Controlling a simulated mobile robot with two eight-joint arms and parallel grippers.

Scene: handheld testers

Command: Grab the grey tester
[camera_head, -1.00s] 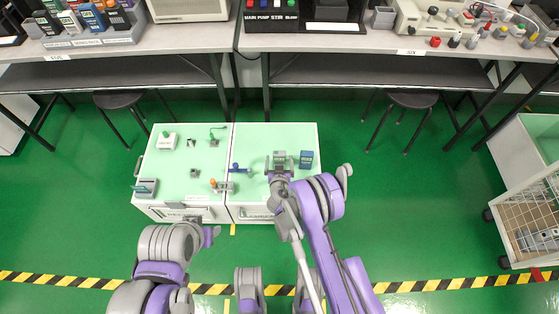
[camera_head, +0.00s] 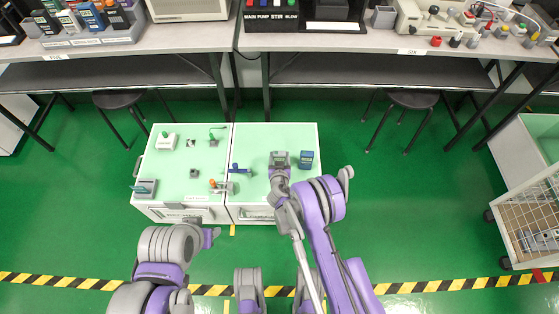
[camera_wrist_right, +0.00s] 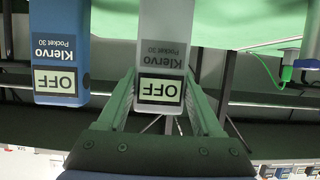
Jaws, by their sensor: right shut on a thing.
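The grey tester (camera_head: 280,156) is at my right gripper (camera_head: 280,166), over the right half of the green-topped cabinets. In the right wrist view the tester (camera_wrist_right: 165,30), labelled "Klervo Pocket 30" with an OFF screen, shows upside down between the two fingers (camera_wrist_right: 164,95). The fingers are shut on its screen end. A blue tester (camera_head: 306,160) of the same kind stands just to the right; in the wrist view it (camera_wrist_right: 58,45) is on the left, apart from the fingers. My left gripper does not show; only left arm links are visible.
The green cabinet top (camera_head: 265,137) also bears a blue valve-like piece (camera_head: 236,168), an orange-knobbed fitting (camera_head: 218,185) and several small devices on its left half. A grey workbench (camera_head: 350,45) with instruments stands behind, with stools below. A white wire cart (camera_head: 530,215) is at right.

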